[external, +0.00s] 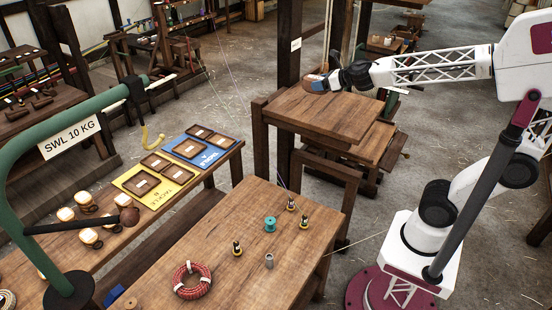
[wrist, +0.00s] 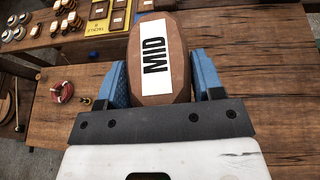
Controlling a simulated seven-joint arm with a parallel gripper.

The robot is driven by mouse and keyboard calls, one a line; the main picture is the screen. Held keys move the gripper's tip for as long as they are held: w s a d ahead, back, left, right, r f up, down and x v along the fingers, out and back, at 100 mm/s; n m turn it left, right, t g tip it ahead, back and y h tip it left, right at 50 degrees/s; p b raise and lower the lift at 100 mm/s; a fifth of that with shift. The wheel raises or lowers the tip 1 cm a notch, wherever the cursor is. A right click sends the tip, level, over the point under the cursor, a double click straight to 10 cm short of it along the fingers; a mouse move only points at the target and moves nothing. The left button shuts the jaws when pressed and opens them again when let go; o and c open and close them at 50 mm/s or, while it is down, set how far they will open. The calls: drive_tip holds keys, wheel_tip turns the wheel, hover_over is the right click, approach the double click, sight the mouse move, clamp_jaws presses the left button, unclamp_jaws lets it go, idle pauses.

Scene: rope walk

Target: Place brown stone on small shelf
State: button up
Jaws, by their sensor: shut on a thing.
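The brown stone (wrist: 155,50) is a faceted block with a white label reading "MID". My gripper (wrist: 158,85) is shut on it, with a blue finger on each side. In the external view the stone (external: 312,83) shows small and brown at the end of my gripper (external: 322,82). It is at the far edge of a raised wooden top (external: 335,115), which looks like the small shelf. This wooden surface also shows in the wrist view (wrist: 265,115). I cannot tell whether the stone touches the wood; its underside is hidden.
A lower bench (external: 220,230) in front holds a red rope ring (external: 192,280), a green spool (external: 270,223) and several small fittings. A side table has labelled trays (external: 155,163) and several round pieces. A dark post (external: 289,50) stands beside the raised top, whose surface is bare.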

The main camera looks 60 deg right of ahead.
drive_tip(key=shift+s+d+f, duration=0.6)
drive_tip(key=shift+s+f, duration=0.35)
drive_tip(key=shift+f, duration=0.25)
drive_tip(key=shift+s+d+f, duration=0.65)
drive_tip(key=shift+s+f, duration=0.25)
drive_tip(key=shift+f, duration=0.3)
drive_tip(key=shift+s+d+f, duration=0.6)
drive_tip(key=shift+s+f, duration=0.35)
drive_tip(key=shift+f, duration=0.25)
drive_tip(key=w, duration=0.5)
drive_tip(key=w+f, duration=0.1)
drive_tip(key=w, duration=0.9)
drive_tip(key=shift+w+d+f, duration=0.2)
